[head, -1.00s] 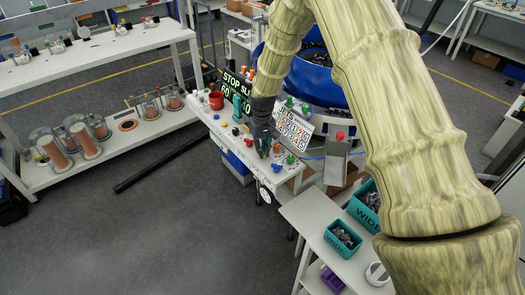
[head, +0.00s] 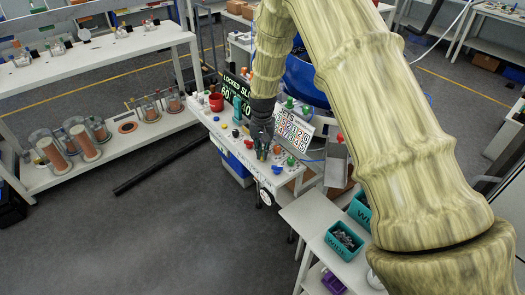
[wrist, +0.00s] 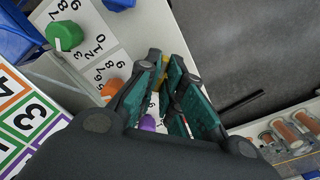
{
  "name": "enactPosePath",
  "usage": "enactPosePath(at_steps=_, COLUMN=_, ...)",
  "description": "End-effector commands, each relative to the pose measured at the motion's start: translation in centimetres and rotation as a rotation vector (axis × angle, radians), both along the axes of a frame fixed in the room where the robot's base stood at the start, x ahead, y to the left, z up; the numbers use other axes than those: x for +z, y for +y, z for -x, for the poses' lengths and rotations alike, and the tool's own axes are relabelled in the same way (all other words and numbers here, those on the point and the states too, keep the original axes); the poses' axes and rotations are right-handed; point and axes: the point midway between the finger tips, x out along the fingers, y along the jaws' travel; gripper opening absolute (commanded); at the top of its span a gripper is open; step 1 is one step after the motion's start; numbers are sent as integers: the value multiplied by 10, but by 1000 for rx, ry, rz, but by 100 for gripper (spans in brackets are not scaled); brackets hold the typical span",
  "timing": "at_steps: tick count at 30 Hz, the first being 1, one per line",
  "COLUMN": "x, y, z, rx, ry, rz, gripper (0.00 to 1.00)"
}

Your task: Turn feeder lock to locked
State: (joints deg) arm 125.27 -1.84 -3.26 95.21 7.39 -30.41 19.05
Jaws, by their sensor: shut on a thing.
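My gripper (head: 262,153) reaches down to the white control panel (head: 240,158). In the wrist view its teal finger pads (wrist: 170,92) are closed around a small yellow part (wrist: 155,60), which seems to be the feeder lock's handle. The fingers hide most of it, so its angle is hard to read. The dark sign (head: 236,84) behind the panel shows green text beginning "LOCKED". A purple part (wrist: 147,123) shows just beside the fingers.
An orange knob (wrist: 111,87) and a green knob (wrist: 64,37) with printed number scales stand close to my fingers. A red cup (head: 216,102) and a teal post (head: 237,106) are on the panel. A teal bin (head: 343,240) stands at lower right. Open floor lies at left.

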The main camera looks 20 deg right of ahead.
Motion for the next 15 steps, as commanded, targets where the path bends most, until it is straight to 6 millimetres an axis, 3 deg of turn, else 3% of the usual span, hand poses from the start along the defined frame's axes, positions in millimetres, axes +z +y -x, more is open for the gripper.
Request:
enactPosePath(at_steps=9, x=3, y=-2, z=-4, rx=-4, ry=-9, rz=1, gripper=0)
enactPosePath(at_steps=10, x=3, y=-2, z=-4, rx=-4, ry=-9, rz=1, gripper=11)
enactPosePath(at_steps=13, x=3, y=-1, z=-3, rx=-3, ry=-8, rz=2, gripper=29)
enactPosePath(at_steps=15, x=2, y=-1, z=-2, rx=-3, ry=-6, rz=1, gripper=30)
